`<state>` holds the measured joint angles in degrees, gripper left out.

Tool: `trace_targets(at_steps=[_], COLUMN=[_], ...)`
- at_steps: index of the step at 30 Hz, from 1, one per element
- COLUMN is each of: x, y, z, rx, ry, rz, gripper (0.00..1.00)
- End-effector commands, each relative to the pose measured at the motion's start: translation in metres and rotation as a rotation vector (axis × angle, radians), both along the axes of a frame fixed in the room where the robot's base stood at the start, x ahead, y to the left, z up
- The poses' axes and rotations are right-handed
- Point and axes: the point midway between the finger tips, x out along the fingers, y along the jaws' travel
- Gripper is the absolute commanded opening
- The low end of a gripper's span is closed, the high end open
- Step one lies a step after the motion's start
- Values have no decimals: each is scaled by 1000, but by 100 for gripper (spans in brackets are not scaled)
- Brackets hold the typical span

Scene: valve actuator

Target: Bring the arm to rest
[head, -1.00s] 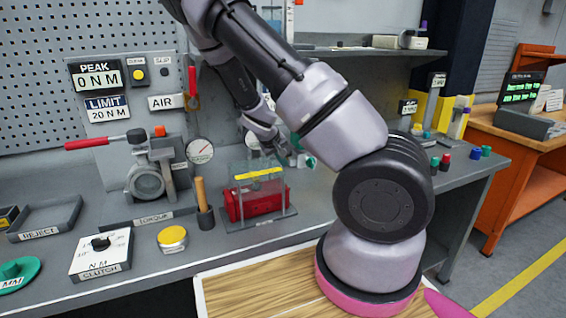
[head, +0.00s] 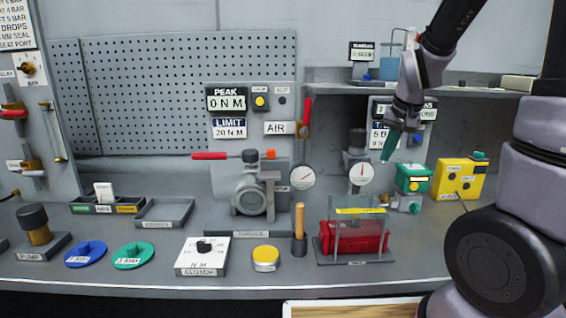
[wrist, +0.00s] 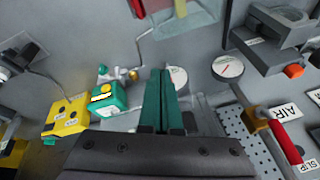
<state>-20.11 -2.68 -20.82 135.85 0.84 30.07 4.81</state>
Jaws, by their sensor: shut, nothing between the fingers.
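My gripper (head: 390,146) hangs from my raised arm at the upper right of the head view. Its green fingers point down and slightly left, in front of the back panel and above the bench. In the wrist view the two fingers (wrist: 164,100) lie side by side, shut with nothing between them. No object is held.
A yellow control box (head: 459,179) stands right of the green one. A red block in a clear guard (head: 357,236) stands at the bench front. The torque fixture (head: 250,192) is at the middle. A shelf (head: 345,88) runs behind my gripper. Open air lies left of my arm.

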Motion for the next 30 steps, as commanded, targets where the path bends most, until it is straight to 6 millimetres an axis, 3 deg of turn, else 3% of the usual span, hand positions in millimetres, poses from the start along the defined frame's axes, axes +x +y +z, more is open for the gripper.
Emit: trace_targets(at_steps=[1,6,12,19,30], x=[-12,-56,-114,-155,-162], y=[1,8,17,26,28], z=[21,77,124,144,146], rx=[30,96,120,107,102], ry=[-28,-100,-186,-240,-247], rz=[-5,-2,3,3,4], gripper=[0,0,0,0,0])
